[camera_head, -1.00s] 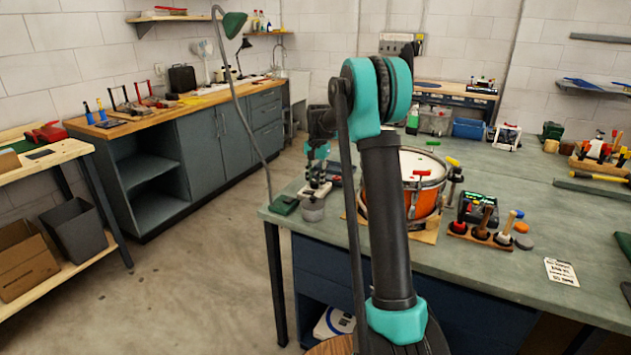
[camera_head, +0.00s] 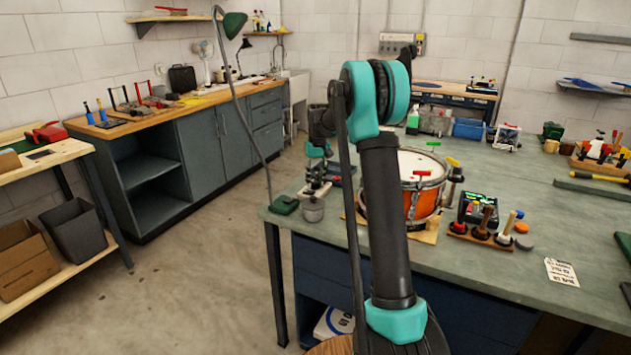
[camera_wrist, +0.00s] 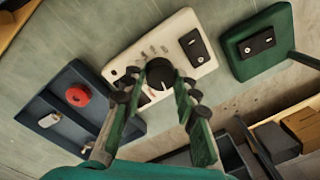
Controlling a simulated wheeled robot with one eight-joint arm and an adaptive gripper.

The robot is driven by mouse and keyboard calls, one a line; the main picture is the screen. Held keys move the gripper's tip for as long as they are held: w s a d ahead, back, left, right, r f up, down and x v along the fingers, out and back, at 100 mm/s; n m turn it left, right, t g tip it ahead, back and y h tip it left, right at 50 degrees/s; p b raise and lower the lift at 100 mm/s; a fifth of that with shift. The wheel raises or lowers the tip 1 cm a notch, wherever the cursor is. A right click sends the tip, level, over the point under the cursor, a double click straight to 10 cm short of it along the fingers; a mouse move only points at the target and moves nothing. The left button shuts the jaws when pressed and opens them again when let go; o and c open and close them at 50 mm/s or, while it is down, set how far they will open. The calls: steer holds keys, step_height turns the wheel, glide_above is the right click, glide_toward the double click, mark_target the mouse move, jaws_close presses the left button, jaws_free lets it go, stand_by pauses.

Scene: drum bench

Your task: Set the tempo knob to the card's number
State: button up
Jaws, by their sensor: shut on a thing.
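The tempo knob (camera_wrist: 161,75) is black with a pale pointer mark and sits on a white box (camera_wrist: 122,63) in the wrist view. The box has printed marks around the knob and a small dark panel (camera_wrist: 195,46). My gripper (camera_wrist: 158,82) is shut on the knob, one finger on each side. In the head view my gripper (camera_head: 317,151) is low over the left end of the bench, and the box under it is mostly hidden. A white card (camera_head: 562,271) with dark print lies near the bench's front edge; its number is too small to read.
An orange drum (camera_head: 426,198) stands right of my gripper. A rack of mallets (camera_head: 482,237) stands further right. The bench around the card is clear.

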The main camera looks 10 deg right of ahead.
mark_target(317, 182)
steer(key=shift+n, duration=0.3)
stand_by(0.4)
steer(key=o, duration=1.2)
steer(key=shift+c, duration=0.2)
steer(key=shift+r, duration=0.1)
step_height(317, 182, up, 12)
steer(key=shift+d, duration=0.35)
steer(key=s+d+f+t, duration=0.1)
steer(key=s+f, duration=0.5)
steer(key=s, duration=0.8)
steer(key=s+d+f+m+t, duration=0.1)
steer(key=s+f, duration=0.6)
steer(key=s, duration=0.6)
steer(key=s+d+f+m+t, duration=0.1)
steer(key=s+f, duration=0.5)
steer(key=s, duration=0.8)
steer(key=shift+s+f+t+h, duration=0.3)
steer(key=shift+s+f+t, duration=0.1)
steer(key=shift+t, duration=0.2)
